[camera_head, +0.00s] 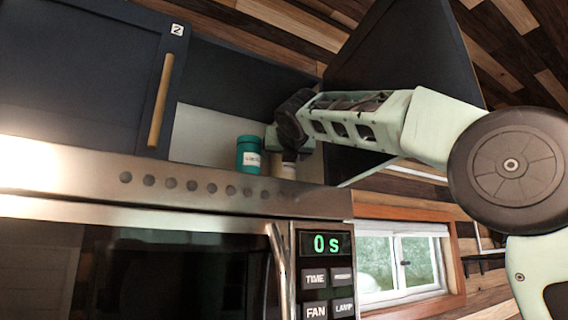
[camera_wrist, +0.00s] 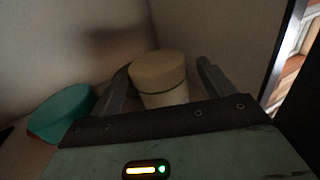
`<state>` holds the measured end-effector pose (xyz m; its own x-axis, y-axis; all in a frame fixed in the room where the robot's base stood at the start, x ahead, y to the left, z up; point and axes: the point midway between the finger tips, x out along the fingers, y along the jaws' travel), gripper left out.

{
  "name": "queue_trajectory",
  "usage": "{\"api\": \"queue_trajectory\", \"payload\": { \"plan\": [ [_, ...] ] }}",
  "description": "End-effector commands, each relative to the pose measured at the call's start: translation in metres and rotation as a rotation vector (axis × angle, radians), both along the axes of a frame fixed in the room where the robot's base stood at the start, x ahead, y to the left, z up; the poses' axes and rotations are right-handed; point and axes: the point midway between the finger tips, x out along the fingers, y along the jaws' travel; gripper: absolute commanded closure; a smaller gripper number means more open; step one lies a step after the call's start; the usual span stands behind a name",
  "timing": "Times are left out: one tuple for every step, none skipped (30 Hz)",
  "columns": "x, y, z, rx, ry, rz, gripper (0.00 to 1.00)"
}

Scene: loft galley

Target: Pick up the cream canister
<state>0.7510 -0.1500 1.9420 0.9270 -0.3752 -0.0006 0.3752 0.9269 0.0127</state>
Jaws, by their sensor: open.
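The cream canister (camera_wrist: 160,88) stands upright inside the open upper cabinet, with a tan lid and a pale body. In the wrist view it lies between the two fingers of my gripper (camera_wrist: 165,85), which is open, with one finger on each side. I cannot tell whether either finger touches it. In the head view the cream canister (camera_head: 283,166) is partly hidden behind my gripper (camera_head: 287,152) and the cabinet's lower edge.
A teal canister (camera_head: 248,154) with a white label stands just left of the cream one; its teal lid (camera_wrist: 62,112) is close to my left finger. The open cabinet door (camera_head: 400,60) is on the right. A microwave (camera_head: 140,270) is below.

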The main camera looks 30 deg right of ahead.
Motion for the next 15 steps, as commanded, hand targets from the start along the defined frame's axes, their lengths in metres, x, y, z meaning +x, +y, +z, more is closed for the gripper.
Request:
{"api": "queue_trajectory", "payload": {
  "plan": [
    [0.0, -0.0001, -0.0002, 0.0, 0.0, 0.0, 0.19],
    [-0.0001, -0.0001, -0.0003, 0.0, -0.001, 0.0, 0.19],
    [-0.0002, 0.0, -0.0003, 0.0, 0.0, 0.0, 0.19],
    [-0.0002, 0.0, -0.0004, 0.0, 0.0, 0.0, 0.19],
    [-0.0003, 0.0, -0.0003, 0.0, 0.0, 0.0, 0.24],
    [-0.0003, 0.0, -0.0003, 0.0, 0.0, 0.0, 0.36],
    [-0.0004, 0.0001, -0.0003, 0.0, 0.0, 0.0, 0.44],
    [-0.0004, 0.0001, -0.0003, 0.0, 0.0, 0.0, 0.52],
    [-0.0005, 0.0001, -0.0003, 0.0, 0.0, 0.0, 0.63],
    [-0.0005, 0.0001, -0.0003, 0.0, 0.0, 0.0, 0.72],
    [-0.0005, 0.0001, -0.0003, 0.0, 0.0, 0.0, 0.73],
    [-0.0008, 0.0001, 0.0004, 0.0, -0.002, 0.0, 0.73],
    [-0.0009, 0.0001, 0.0004, 0.0, -0.002, 0.0, 0.73],
    [-0.0009, 0.0001, 0.0004, 0.0, -0.002, 0.0, 0.73],
    [-0.0009, 0.0001, 0.0004, 0.0, -0.002, 0.0, 0.73]
  ]
}}
